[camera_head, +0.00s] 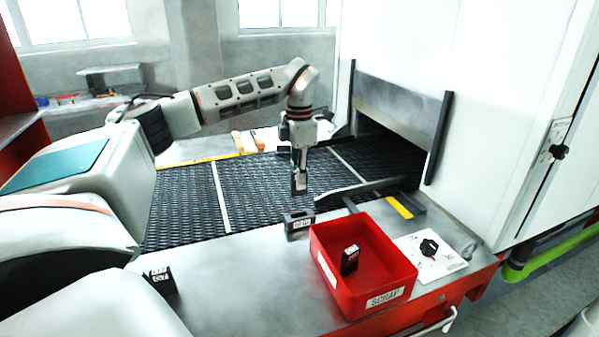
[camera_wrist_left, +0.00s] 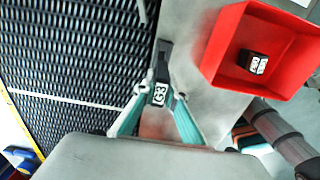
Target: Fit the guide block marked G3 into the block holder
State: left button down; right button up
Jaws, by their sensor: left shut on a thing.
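My left gripper (camera_head: 300,168) is shut on a small dark block (camera_head: 300,183) and holds it above the front edge of the mesh belt. In the left wrist view, the block (camera_wrist_left: 160,94) shows a white G3 label between the fingertips (camera_wrist_left: 162,100). The block holder (camera_head: 298,222), dark with a pale label, sits on the grey metal ledge below the held block, apart from it in the head view. In the wrist view a dark part beyond the block may be the holder, partly hidden. My right gripper is not in view.
A red scrap bin (camera_head: 394,262) stands right of the holder, with a dark labelled block (camera_head: 350,259) inside. Another dark block (camera_head: 160,280) lies at the ledge's front left. The ledge's middle is clear.

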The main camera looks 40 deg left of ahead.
aim_at(299, 195)
pick_arm(q)
jog(key=shift+s, duration=0.1)
jog(key=shift+f, duration=0.55)
jog(key=shift+f+b, duration=0.35)
jog(key=shift+f, duration=1.1)
jog(key=shift+f+b, duration=0.35)
jog(key=shift+f, duration=0.6)
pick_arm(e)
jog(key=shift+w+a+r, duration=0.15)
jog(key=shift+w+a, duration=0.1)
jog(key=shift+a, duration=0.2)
pick_arm(q)
jog(key=shift+p, duration=0.75)
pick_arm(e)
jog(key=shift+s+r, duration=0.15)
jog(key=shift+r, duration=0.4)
pick_arm(q)
jog(key=shift+f, duration=1.95)
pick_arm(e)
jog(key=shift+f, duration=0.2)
